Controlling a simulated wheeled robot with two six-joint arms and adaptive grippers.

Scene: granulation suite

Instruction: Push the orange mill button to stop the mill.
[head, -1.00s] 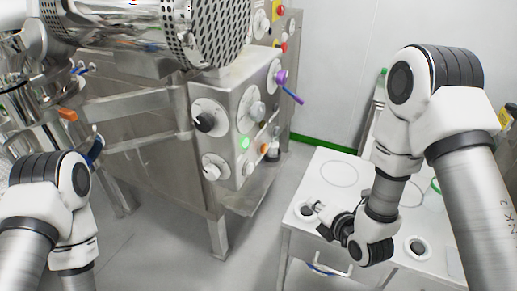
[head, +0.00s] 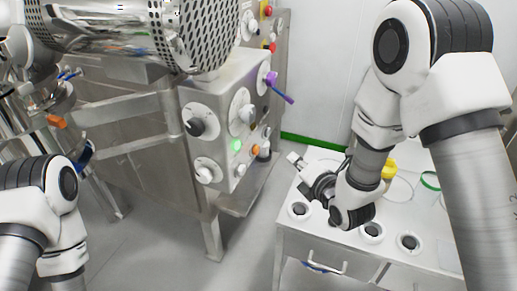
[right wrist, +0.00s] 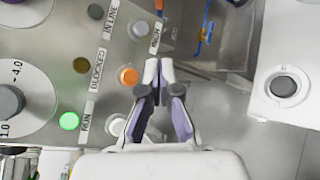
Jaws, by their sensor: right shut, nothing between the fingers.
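The orange button (head: 256,150) is on the lower right of the steel control panel. In the right wrist view the orange button (right wrist: 128,76) shows whole, left of my fingertips. A lit green lamp (head: 236,145) is beside it; this lamp (right wrist: 69,121) is near the RUN label in the wrist view. My right gripper (head: 293,158) is right of the panel, above the white table's left end, apart from the button. In the wrist view the right gripper (right wrist: 158,68) is shut and empty. My left arm shows at lower left, but its gripper cannot be made out.
A black-pointer dial (head: 195,126) and other knobs surround the button. A purple handle (head: 280,88) sticks out from the panel above it. The white table (head: 288,228) holds a yellow object (head: 389,168). Open floor lies between the machine and table.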

